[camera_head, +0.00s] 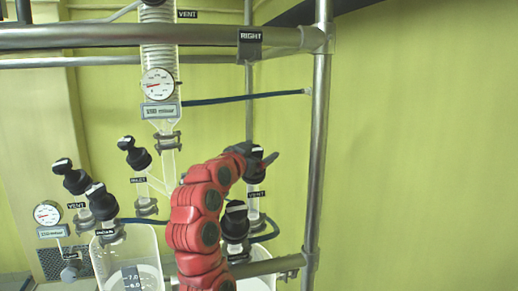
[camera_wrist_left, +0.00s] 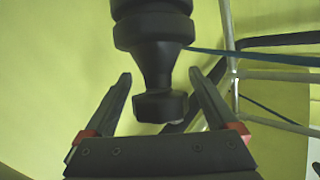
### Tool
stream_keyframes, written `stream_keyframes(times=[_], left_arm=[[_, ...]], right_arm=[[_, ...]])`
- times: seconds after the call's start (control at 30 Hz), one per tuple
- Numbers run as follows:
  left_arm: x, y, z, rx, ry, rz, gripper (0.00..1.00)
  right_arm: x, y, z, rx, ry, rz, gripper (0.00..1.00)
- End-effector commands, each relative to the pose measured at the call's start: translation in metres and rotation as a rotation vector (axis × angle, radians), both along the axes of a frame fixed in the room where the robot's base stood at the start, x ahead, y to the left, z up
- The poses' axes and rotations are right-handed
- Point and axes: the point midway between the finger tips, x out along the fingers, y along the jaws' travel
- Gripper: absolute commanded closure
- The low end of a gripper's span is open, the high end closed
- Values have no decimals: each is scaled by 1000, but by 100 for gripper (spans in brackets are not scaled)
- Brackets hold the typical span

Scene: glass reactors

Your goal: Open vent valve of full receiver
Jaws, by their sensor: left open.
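A black vent valve knob (camera_head: 255,175), with a VENT label below it, stands at the right of the frame, partly hidden by my gripper. My left gripper (camera_head: 264,158), at the end of the red arm, is right at this knob. In the left wrist view the black valve handle (camera_wrist_left: 160,104) sits between the two fingers of my open left gripper (camera_wrist_left: 160,78), with gaps on both sides. The right receiver below is mostly hidden by my arm, so its fill level cannot be told. My right gripper is not in view.
Other black valve knobs (camera_head: 72,178) stand to the left, one with its own VENT label. A left glass receiver (camera_head: 128,245) is below them. A metal post (camera_head: 318,140) with a RIGHT sign (camera_head: 250,45) nearby rises to the right. Beyond it is open wall.

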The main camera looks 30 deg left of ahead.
Motion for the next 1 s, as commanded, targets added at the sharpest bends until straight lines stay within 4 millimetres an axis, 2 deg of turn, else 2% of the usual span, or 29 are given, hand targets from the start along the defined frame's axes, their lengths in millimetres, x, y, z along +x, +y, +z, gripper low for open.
stream_keyframes(times=[0.2,0.67,0.7,0.87,1.0], left_arm=[[0,0,0,0,0,0,8],[0,0,0,0,1,0,91],[0,0,0,0,1,0,94],[0,0,-1,-3,-2,9,94],[0,0,-3,-15,-16,39,94]], right_arm=[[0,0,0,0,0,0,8],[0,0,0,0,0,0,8],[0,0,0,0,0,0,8],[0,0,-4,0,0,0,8],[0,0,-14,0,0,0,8]])
